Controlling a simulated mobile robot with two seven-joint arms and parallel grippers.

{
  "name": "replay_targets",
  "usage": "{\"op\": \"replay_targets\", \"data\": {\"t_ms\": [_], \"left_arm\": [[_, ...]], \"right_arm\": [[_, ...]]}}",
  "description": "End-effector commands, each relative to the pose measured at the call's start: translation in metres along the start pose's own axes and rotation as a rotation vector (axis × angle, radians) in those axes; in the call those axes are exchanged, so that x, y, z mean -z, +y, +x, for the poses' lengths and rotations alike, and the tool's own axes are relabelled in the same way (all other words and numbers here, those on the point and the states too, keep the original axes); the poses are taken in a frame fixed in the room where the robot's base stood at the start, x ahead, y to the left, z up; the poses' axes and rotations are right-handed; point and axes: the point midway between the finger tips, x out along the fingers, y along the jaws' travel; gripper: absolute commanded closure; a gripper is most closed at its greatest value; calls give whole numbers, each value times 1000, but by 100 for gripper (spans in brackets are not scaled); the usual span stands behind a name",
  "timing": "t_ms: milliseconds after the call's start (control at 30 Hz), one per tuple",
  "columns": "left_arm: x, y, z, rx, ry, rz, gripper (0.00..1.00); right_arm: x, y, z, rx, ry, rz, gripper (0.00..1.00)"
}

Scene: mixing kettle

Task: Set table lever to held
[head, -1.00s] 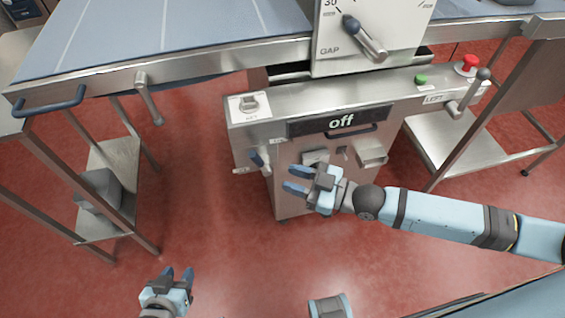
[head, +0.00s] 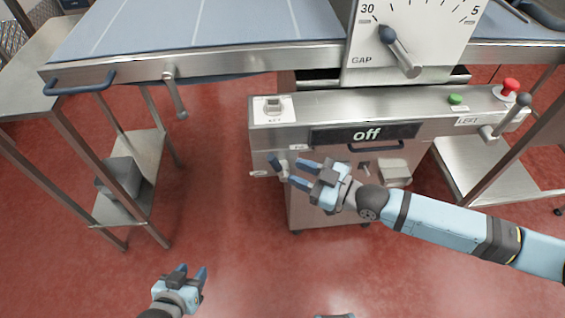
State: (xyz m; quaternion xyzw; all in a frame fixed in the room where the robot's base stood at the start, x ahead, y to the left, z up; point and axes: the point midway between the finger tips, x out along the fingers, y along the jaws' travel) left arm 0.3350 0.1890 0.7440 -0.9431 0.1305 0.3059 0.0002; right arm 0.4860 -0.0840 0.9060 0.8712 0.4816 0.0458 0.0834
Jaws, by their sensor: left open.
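A metal lever (head: 176,97) hangs down from the front rail of the blue-topped table (head: 60,72). A second, small lever with a dark blue handle (head: 273,160) is on the left of the machine's front, tilted up to the left; I cannot read the labels beside it, nor tell which lever is the table lever. My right gripper (head: 298,173) is open, its fingertips just right of the small lever; whether they touch it I cannot tell. My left gripper (head: 192,270) is open and empty, low over the floor, apart from both levers.
Above is a GAP dial with a dark knob (head: 388,35). A green button (head: 455,99), a red button (head: 510,86) and a lever marked LEFT (head: 508,118) are at right. A table leg and shelf (head: 130,180) stand at left.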

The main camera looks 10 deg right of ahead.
Motion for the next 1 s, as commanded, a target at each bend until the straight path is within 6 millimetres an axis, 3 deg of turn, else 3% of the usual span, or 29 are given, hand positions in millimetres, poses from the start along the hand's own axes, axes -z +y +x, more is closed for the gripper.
{"op": "replay_targets", "data": {"t_ms": [500,933,1000], "left_arm": [[1,5,2,-3,6,-10,57],[0,0,1,-2,2,5,57],[0,0,1,-1,2,5,57]], "right_arm": [[1,0,64,0,2,0,67],[0,0,66,0,1,-1,67],[0,0,66,0,1,-1,81]]}}
